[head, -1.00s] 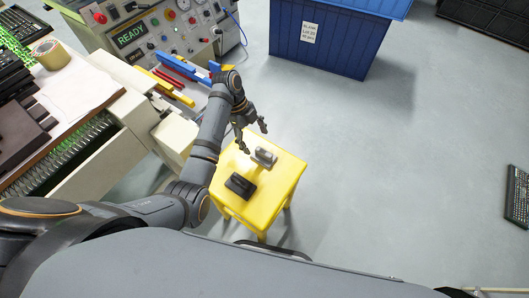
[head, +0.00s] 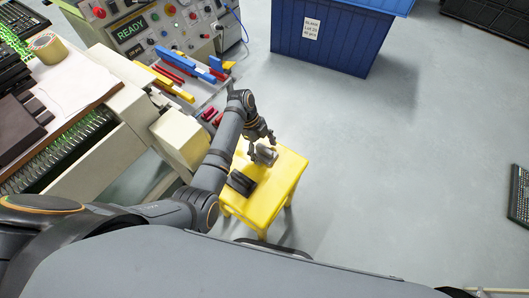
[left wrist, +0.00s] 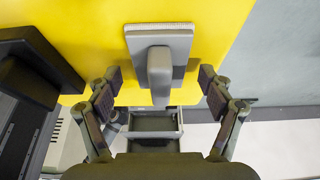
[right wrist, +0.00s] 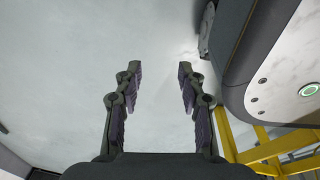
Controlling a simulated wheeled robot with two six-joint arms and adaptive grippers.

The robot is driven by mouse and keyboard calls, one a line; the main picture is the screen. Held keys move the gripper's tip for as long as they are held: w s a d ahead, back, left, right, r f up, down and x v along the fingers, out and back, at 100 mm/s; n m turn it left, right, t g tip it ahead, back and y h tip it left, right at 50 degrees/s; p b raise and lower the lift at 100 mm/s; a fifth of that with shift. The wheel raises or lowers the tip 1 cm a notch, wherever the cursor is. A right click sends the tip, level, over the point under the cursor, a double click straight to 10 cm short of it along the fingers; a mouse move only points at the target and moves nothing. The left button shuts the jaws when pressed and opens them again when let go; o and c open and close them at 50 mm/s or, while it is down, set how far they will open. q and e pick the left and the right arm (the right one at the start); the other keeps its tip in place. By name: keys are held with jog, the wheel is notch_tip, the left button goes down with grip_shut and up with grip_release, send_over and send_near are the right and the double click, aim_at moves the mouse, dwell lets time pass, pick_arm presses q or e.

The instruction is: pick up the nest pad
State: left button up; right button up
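A grey pad with an upright handle (head: 265,155) lies on a yellow stool (head: 283,190); it looks like the nest pad. In the left wrist view, this grey pad (left wrist: 175,42) has a pale ribbed edge, and its handle points toward my gripper. My left gripper (head: 262,147) is open just above it. The fingers (left wrist: 160,78) stand on either side of the handle, with gaps on both sides. My right gripper (right wrist: 159,67) is open and empty over bare floor, outside the head view.
A black handled block (head: 241,183) sits beside the grey pad on the stool. A control panel (head: 165,25) and a tray of coloured tools (head: 190,80) stand at the upper left. A blue bin (head: 335,40) stands behind.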

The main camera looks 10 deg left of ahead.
aim_at(266, 150)
pick_arm(q)
jog(key=c, duration=1.1)
jog(key=shift+o, duration=0.2)
notch_tip(266, 150, up, 4)
jog(key=shift+a+f+p, duration=0.1)
jog(key=shift+a+p, duration=0.05)
jog(key=shift+p, duration=0.45)
jog(key=s+a+r+p, duration=0.4)
jog(key=s+a+r, duration=0.5)
jog(key=a, duration=0.1)
jog(key=shift+s+p, duration=0.15)
jog(key=shift+p, duration=0.2)
pick_arm(e)
jog(key=s+r, duration=0.4)
jog(key=shift+s, duration=0.2)
pick_arm(q)
jog(key=shift+a+r, duration=0.1)
